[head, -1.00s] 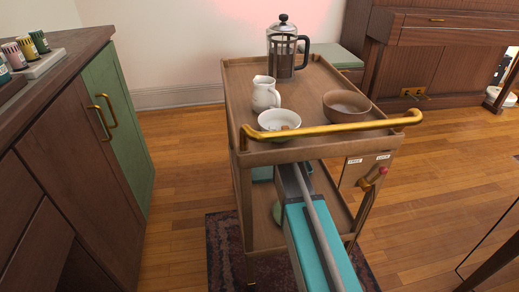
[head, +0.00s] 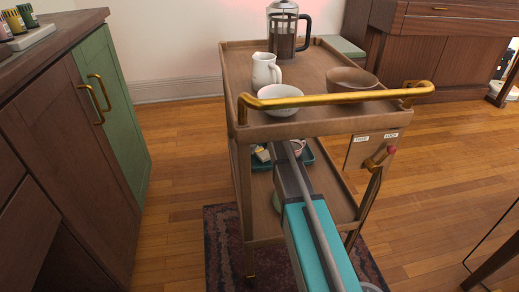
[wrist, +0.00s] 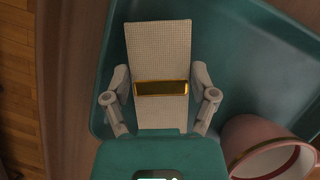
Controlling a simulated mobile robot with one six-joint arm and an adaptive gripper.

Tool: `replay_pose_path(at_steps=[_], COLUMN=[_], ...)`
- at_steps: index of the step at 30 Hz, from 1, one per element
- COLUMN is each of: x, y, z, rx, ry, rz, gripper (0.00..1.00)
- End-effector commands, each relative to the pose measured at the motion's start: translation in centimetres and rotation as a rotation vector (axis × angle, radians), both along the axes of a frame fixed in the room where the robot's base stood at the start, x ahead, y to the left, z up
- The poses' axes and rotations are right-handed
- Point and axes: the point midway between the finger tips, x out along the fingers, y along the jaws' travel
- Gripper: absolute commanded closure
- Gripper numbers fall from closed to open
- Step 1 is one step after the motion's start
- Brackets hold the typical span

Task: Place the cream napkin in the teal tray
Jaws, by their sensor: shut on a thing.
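The cream napkin (wrist: 160,48) is a woven strip with a gold ring (wrist: 161,88) around it. My gripper (wrist: 161,76) is shut on it, a finger at each side of the ring. In the wrist view the napkin lies over the floor of the teal tray (wrist: 225,60); I cannot tell whether it touches it. In the head view the teal tray (head: 308,158) is on the cart's lower shelf, with the napkin (head: 262,154) showing at its left. My arm and the upper shelf hide part of the tray and the gripper.
A pink cup with a gold rim (wrist: 262,145) is in the tray, right of my gripper. The wooden cart's upper shelf (head: 225,65), close above my arm, holds a French press (head: 283,35), a jug (head: 265,70) and two bowls. A green cabinet (head: 117,110) stands left.

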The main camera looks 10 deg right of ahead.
Motion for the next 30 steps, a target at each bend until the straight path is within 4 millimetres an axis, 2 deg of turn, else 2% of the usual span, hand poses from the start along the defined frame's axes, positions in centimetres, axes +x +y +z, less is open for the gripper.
replay_pose_path(at_steps=[10,11,14,15,30], x=[0.00,0.00,0.00,0.00,0.00], y=[0.07,0.07,0.09,0.09,0.14], z=[-0.10,-0.10,-0.10,-0.09,-0.08], rx=[0.000,0.000,0.000,0.000,0.000], ry=[0.000,0.000,0.000,0.000,0.000], rz=[0.001,0.001,0.001,0.001,0.002], gripper=[0.72,0.22,0.03,0.00,0.00])
